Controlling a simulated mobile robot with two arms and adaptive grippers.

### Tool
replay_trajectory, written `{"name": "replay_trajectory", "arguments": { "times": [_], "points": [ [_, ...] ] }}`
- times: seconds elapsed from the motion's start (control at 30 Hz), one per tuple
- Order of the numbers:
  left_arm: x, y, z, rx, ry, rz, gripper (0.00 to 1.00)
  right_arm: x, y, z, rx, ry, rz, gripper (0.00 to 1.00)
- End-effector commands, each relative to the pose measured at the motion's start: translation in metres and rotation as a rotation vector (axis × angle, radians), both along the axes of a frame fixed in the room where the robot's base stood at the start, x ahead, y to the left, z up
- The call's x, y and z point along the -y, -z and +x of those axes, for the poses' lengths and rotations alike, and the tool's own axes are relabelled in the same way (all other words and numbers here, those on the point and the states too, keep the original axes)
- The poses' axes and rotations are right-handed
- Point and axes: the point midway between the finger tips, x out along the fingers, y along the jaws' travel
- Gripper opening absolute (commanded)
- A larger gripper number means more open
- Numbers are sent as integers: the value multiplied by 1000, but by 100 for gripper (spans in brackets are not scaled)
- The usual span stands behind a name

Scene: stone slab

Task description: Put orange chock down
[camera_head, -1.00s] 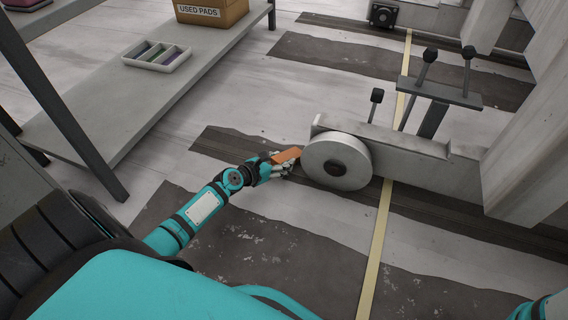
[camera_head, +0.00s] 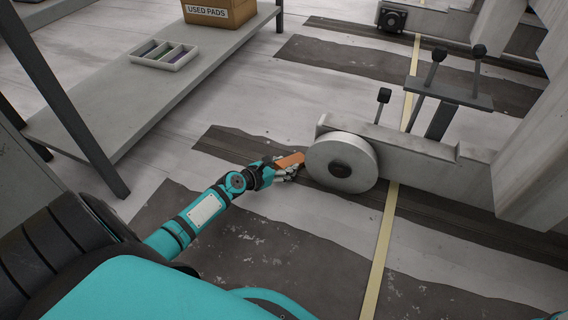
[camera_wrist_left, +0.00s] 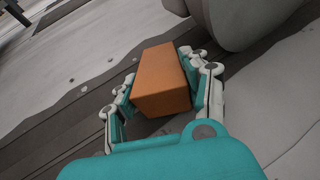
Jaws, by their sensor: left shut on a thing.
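The orange chock (camera_head: 291,160) is a block held at the end of my left arm, just left of the grey wheel (camera_head: 340,162). In the left wrist view the orange chock (camera_wrist_left: 162,82) sits between both fingers of my left gripper (camera_wrist_left: 160,92), which is shut on it. The left gripper (camera_head: 285,170) is low, near the floor strip beside the wheel. I cannot tell whether the chock touches the floor or the wheel. My right gripper is not in view.
The wheel belongs to a grey machine (camera_head: 430,165) with several black-knobbed levers. A shelf (camera_head: 110,110) at the left bears a divided tray (camera_head: 163,55) and a box labelled USED PADS (camera_head: 215,12). A yellow line (camera_head: 383,245) crosses the floor. Floor in front of the wheel is clear.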

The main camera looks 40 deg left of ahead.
Motion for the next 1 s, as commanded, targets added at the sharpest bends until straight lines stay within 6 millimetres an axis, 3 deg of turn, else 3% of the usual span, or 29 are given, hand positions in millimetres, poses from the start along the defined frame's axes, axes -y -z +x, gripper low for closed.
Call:
{"name": "replay_trajectory", "arguments": {
  "times": [0.53,0.57,0.6,0.77,1.0],
  "points": [
    [0,11,0,1,0,-1,6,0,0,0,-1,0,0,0],
    [0,11,0,1,0,0,48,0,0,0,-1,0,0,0],
    [0,11,0,1,0,0,53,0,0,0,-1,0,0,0],
    [0,11,0,1,0,0,74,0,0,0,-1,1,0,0],
    [0,11,0,-1,1,0,74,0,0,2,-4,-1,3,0]
  ]
}}
